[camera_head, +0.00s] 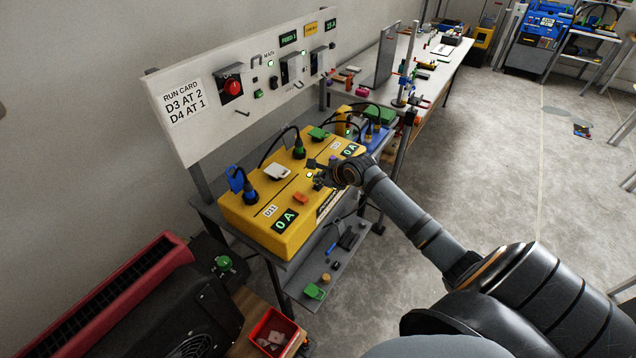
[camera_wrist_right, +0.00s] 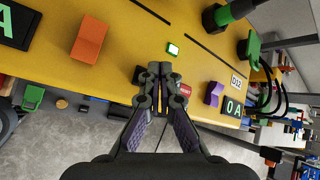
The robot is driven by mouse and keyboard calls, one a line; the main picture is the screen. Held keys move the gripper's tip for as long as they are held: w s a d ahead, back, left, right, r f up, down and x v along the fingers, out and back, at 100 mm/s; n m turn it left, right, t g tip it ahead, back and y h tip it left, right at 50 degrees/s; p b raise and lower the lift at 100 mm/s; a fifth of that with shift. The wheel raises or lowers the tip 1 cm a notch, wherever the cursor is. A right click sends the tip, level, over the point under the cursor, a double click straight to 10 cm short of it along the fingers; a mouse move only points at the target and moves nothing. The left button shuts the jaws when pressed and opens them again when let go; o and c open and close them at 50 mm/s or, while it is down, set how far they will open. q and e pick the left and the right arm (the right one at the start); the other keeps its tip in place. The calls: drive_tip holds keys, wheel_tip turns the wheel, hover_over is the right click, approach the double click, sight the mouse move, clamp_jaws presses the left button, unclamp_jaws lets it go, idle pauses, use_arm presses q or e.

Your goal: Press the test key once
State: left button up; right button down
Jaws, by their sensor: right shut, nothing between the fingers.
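A yellow power box (camera_head: 262,227) lies on the bench, with "0 A" displays and plugged-in cables on its top. It fills the upper part of the right wrist view (camera_wrist_right: 120,55). My right gripper (camera_head: 316,171) is shut and empty, its fingertips over the front part of the box top. In the right wrist view its fingertips (camera_wrist_right: 160,68) cover part of the panel, beside a small lit green lamp (camera_wrist_right: 173,49). I cannot read which part is the test key, or tell whether the fingertips touch anything.
An orange switch (camera_head: 300,197) and a "0 A" display (camera_head: 285,220) sit left of the gripper. A white panel (camera_head: 205,122) with a red knob stands behind the box. A lower shelf (camera_head: 322,272) holds small parts. A red bin (camera_head: 273,332) stands lower left.

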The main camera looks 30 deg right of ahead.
sight(320, 185)
drive_tip(key=shift+f, duration=0.4)
idle(0.6)
drive_tip(key=shift+p, duration=0.35)
drive_tip(key=shift+r+p, duration=0.85)
drive_tip(key=shift+p, duration=0.45)
wheel_tip(320, 185, up, 5)
drive_tip(key=p, duration=0.7)
